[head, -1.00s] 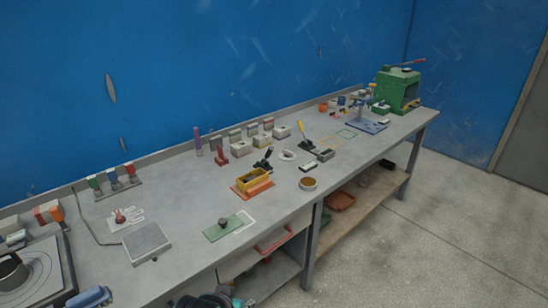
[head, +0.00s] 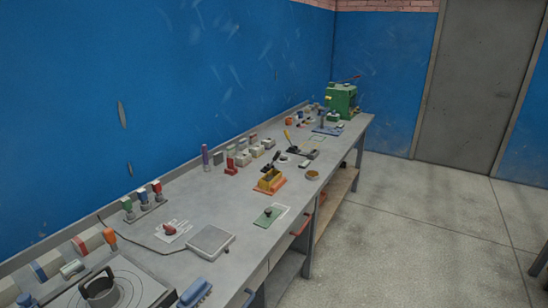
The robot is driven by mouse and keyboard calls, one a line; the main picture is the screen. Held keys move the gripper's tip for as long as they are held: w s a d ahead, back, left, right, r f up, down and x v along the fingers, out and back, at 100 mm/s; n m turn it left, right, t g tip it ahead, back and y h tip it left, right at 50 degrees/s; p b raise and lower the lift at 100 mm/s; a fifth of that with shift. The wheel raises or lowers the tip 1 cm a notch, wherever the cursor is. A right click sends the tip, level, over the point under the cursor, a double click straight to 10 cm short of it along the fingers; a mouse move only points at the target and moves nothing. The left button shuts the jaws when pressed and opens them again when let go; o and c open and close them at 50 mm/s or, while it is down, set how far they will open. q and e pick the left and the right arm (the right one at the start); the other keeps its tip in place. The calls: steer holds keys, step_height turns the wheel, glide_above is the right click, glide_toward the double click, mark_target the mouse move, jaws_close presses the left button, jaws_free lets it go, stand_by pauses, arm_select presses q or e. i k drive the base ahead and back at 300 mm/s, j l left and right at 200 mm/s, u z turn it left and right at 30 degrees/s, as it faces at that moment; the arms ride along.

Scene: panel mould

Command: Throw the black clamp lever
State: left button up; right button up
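The black clamp lever (head: 272,161) stands up at a slant at the back of a yellow mould (head: 270,179) on an orange base, near the middle of the bench. A second clamp with a yellow handle (head: 287,136) stands farther along the bench. The lever is small here, and its exact joint to the mould is hard to make out. Neither of my grippers is in the head view.
The grey bench (head: 170,217) runs away along the blue wall. A green machine (head: 341,101) stands at the far end. The floor (head: 420,230) to the right is open.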

mark_target(279, 152)
steer(key=i+l+u, duration=0.1)
steer(key=u, duration=0.3)
steer(key=i+l+u, duration=0.15)
steer(key=u, duration=0.3)
steer(key=l+u, duration=0.25)
steer(key=u, duration=0.15)
steer(key=i+l+u, duration=0.35)
steer(key=l, duration=0.95)
steer(key=l+u, duration=0.4)
steer(key=l, duration=0.85)
